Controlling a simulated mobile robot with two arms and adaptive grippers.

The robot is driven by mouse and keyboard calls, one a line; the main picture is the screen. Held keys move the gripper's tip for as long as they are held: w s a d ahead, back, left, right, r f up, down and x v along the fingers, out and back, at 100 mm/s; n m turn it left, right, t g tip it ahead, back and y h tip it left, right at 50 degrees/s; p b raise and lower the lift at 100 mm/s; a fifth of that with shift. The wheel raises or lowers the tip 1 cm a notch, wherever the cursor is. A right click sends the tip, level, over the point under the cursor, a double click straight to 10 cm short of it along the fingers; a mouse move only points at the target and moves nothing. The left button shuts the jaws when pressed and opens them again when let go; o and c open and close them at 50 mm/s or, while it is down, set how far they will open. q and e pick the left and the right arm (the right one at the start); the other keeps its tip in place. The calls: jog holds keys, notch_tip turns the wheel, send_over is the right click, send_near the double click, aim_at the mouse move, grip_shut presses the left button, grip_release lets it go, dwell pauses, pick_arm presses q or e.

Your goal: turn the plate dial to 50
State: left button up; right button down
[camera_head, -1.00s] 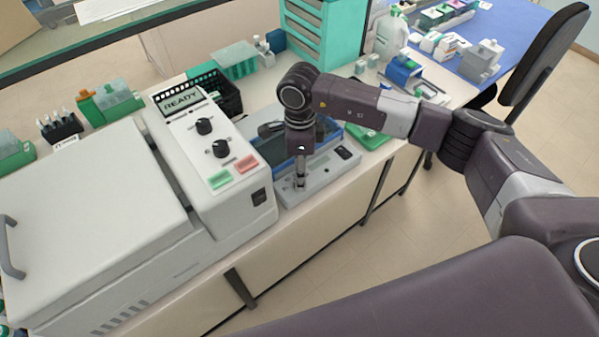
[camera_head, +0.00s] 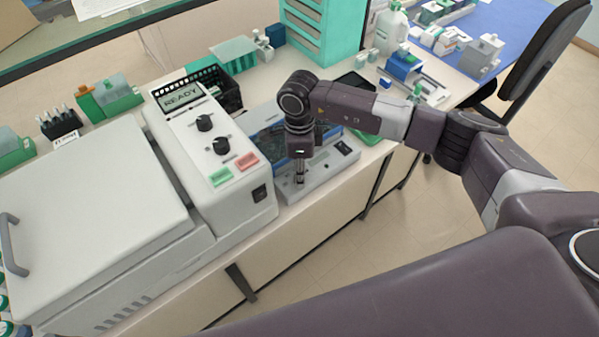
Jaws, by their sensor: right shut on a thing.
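The plate device (camera_head: 322,172) is a low grey-white unit with a dark blue top, on the bench right of the large white machine. My right gripper (camera_head: 300,181) points down at its front panel, near the left end. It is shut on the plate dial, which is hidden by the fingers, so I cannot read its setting. My left gripper is not in view.
The white machine (camera_head: 90,215) fills the left, with a READY display (camera_head: 181,97), two black knobs, and green and red buttons. A black basket (camera_head: 228,95) and a teal drawer cabinet (camera_head: 325,35) stand behind. My right arm spans the bench's right part.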

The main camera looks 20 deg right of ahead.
jog(key=m+b, duration=0.3)
jog(key=shift+f+m, duration=0.2)
jog(key=shift+m, duration=0.1)
jog(key=m+b, duration=0.3)
jog(key=m, duration=0.1)
jog(key=shift+m, duration=0.3)
jog(key=m+b, duration=0.2)
jog(key=m, duration=0.2)
jog(key=shift+r+m+t+b, duration=0.1)
jog(key=shift+m+t+b, duration=0.2)
jog(key=m+b, duration=0.2)
jog(key=m, duration=0.2)
jog(key=shift+r+m, duration=0.1)
jog(key=shift+m, duration=0.2)
jog(key=c, duration=1.7)
grip_release()
jog(key=shift+o, duration=0.2)
jog(key=shift+s, duration=0.1)
